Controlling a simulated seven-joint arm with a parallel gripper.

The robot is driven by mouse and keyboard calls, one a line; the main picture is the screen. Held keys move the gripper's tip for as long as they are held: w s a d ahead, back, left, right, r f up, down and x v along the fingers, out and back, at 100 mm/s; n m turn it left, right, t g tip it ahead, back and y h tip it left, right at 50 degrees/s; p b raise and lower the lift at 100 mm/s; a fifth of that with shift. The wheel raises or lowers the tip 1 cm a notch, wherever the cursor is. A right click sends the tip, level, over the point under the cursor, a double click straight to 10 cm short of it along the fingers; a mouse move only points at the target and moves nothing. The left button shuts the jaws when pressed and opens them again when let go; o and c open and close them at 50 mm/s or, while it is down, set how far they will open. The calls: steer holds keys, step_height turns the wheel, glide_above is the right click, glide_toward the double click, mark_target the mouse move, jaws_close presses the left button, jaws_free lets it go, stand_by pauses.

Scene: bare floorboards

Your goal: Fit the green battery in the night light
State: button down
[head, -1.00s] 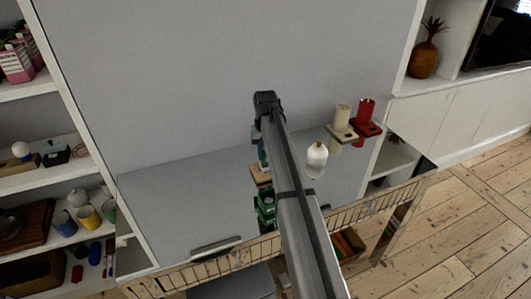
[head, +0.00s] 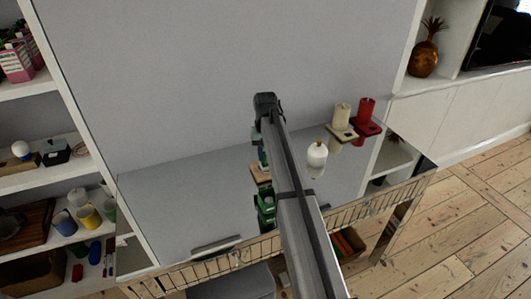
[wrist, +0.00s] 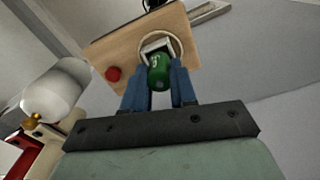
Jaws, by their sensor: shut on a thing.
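My gripper (wrist: 160,88) has blue fingers and is shut on the green battery (wrist: 159,72) in the wrist view. The battery's end is in front of a square opening inside a pale ring on the wooden face of the night light (wrist: 115,45). A red button sits on that face, left of the ring. I cannot tell whether the battery is inside the opening or just at it. In the head view the wooden night light (head: 260,174) shows beside my arm, which hides part of it. The fingertips and the battery are not clear there.
A white rounded object with a gold tip (head: 317,156) stands right of my arm. Beyond it are a cream candle (head: 342,116) and a red candle (head: 366,111) on stands. A green object (head: 265,204) is close beside my arm. The grey tabletop (head: 180,205) at left is largely clear.

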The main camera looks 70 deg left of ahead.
steer(key=shift+f, duration=1)
steer(key=c, duration=0.8)
jaws_free()
steer(key=shift+r, duration=3.55)
